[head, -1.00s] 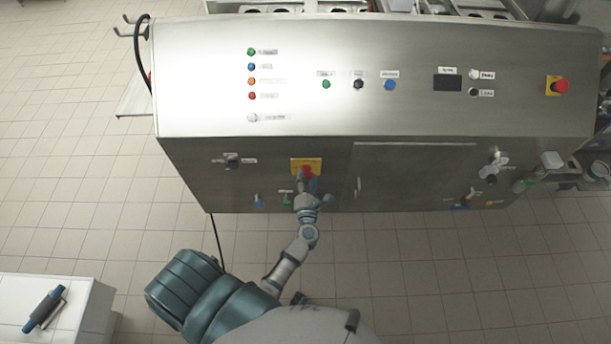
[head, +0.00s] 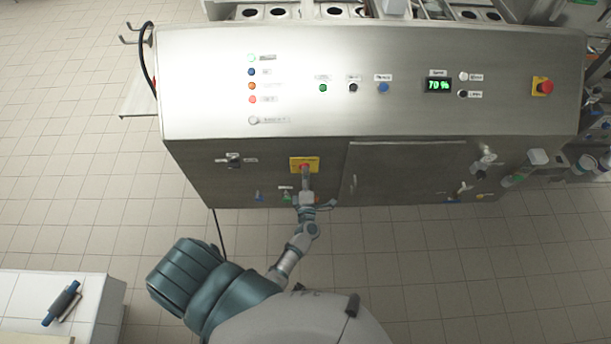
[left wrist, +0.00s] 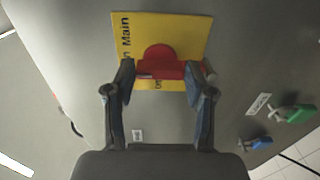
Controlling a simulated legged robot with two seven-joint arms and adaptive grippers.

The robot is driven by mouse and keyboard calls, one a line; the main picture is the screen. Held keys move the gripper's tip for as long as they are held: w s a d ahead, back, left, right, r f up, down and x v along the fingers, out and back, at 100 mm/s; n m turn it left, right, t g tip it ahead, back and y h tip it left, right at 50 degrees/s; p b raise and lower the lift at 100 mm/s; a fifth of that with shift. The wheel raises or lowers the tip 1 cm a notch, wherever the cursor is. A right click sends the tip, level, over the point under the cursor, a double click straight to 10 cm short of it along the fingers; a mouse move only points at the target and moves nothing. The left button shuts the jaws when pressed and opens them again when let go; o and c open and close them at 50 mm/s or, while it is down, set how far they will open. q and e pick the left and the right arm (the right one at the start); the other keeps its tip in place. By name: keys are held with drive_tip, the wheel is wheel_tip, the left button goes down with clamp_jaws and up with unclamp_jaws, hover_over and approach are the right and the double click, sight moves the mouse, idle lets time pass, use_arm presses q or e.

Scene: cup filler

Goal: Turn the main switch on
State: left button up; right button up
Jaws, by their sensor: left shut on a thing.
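The main switch is a red knob (left wrist: 163,64) on a yellow plate (left wrist: 190,32) lettered "Main", seen close in the left wrist view. In the head view the yellow plate (head: 295,163) sits on the lower front of the steel machine, with the red knob (head: 305,167) partly hidden by my gripper. My left gripper (left wrist: 170,72) is shut on the red knob, a finger at each side of its bar. It also shows in the head view (head: 306,180). My right gripper is not in view.
Green (left wrist: 293,113) and blue (left wrist: 257,143) valve handles stick out near my left gripper. A black rotary switch (head: 234,160) is to the left on the panel, a closed cabinet door (head: 405,172) to the right. A red emergency button (head: 544,87) is at upper right.

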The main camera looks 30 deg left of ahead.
use_arm(q)
drive_tip(key=shift+w+r, duration=0.15)
drive_tip(key=shift+r, duration=0.1)
drive_tip(key=o, duration=1.2)
drive_tip(key=shift+c, duration=0.2)
drive_tip(key=shift+w+f, duration=0.15)
drive_tip(key=shift+f, duration=0.15)
